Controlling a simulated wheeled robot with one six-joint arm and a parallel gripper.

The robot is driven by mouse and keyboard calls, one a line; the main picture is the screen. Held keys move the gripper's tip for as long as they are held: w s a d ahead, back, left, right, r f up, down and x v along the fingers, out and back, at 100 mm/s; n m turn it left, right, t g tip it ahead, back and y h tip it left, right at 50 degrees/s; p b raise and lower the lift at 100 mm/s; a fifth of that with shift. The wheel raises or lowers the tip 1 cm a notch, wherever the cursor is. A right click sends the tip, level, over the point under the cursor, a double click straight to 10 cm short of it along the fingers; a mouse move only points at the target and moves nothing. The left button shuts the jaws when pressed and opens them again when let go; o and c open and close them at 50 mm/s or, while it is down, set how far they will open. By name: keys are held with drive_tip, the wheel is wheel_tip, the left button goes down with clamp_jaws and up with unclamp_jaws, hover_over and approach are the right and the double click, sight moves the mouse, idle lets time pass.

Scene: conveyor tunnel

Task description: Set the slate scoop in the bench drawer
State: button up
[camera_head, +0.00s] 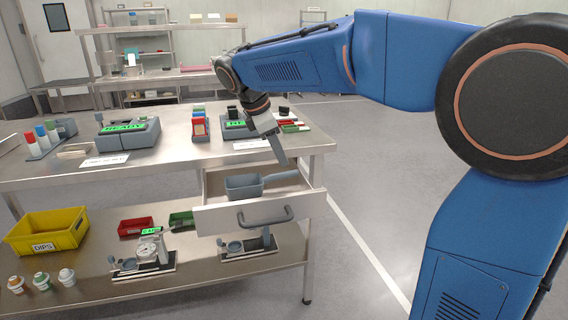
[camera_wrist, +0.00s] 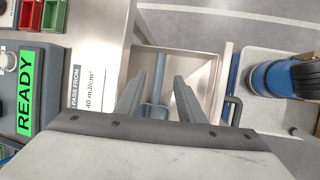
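The slate scoop (camera_head: 244,187) lies in the open bench drawer (camera_head: 258,214), its bowl behind the front panel and its handle running right. In the wrist view the scoop's handle (camera_wrist: 160,66) and part of its bowl show between and beyond my fingers, over the pale drawer floor (camera_wrist: 200,62). My gripper (camera_head: 281,158) is above the drawer, pointing down. In the wrist view my gripper (camera_wrist: 160,80) has its two fingers apart, with gaps on both sides of the handle. The fingers hide part of the bowl.
The steel bench (camera_head: 160,165) carries several devices and a red bin. A drawer handle (camera_head: 265,217) sticks out in front. The lower shelf holds a yellow bin (camera_head: 48,232), small bins and gauges.

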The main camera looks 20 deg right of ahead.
drive_tip(key=s+d+f+m+y, duration=0.15)
drive_tip(key=s+d+m, duration=0.25)
drive_tip(key=s, duration=0.4)
drive_tip(key=s+d+f+m+y, duration=0.15)
drive_tip(key=s+d+m, duration=0.25)
drive_tip(key=s, duration=0.4)
drive_tip(key=s+d+f+m+t+y, duration=0.1)
drive_tip(key=s+d+f+m+t, duration=0.1)
drive_tip(key=s+f+m, duration=0.7)
drive_tip(key=s+f, duration=0.3)
drive_tip(key=s, duration=0.3)
drive_tip(key=shift+s+d+f+m+t, duration=0.15)
drive_tip(key=shift+s+d+m+t, duration=0.15)
drive_tip(key=shift+d+m, duration=0.1)
